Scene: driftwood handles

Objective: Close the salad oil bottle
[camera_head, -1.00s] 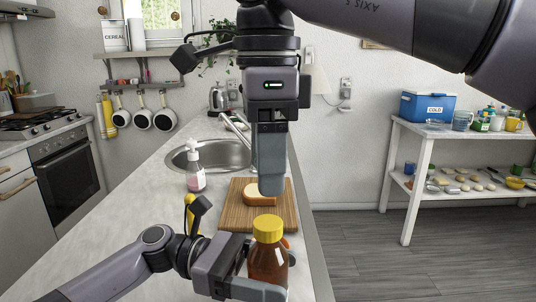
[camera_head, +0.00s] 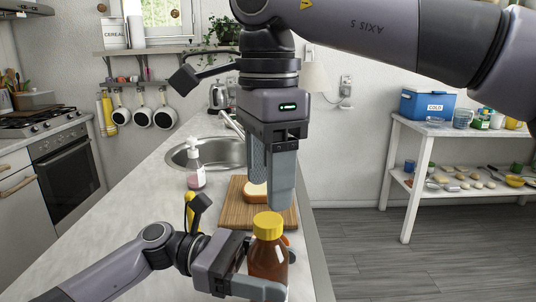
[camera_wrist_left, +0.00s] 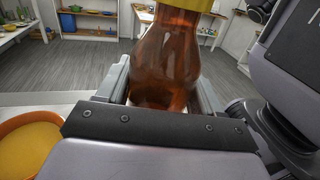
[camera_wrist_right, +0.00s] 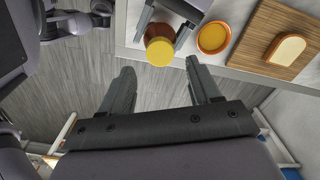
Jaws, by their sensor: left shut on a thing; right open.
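The salad oil bottle (camera_head: 267,262) is brown and see-through, with a yellow cap (camera_head: 268,225) seated on its top. It stands upright near the counter's front right edge. My left gripper (camera_head: 268,283) is shut on the bottle's body; in the left wrist view the brown bottle (camera_wrist_left: 167,60) is between its fingers. My right gripper (camera_head: 268,190) points down above and behind the bottle, open and empty. In the right wrist view the cap (camera_wrist_right: 160,51) shows from above, beyond the open fingers (camera_wrist_right: 160,88). Whether the cap is screwed tight cannot be told.
A cutting board (camera_head: 238,214) with a bread slice (camera_head: 256,189) lies behind the bottle. An orange bowl (camera_wrist_right: 213,37) stands next to the bottle. A soap bottle (camera_head: 195,170) stands by the sink (camera_head: 222,152). The counter left of the board is mostly clear.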

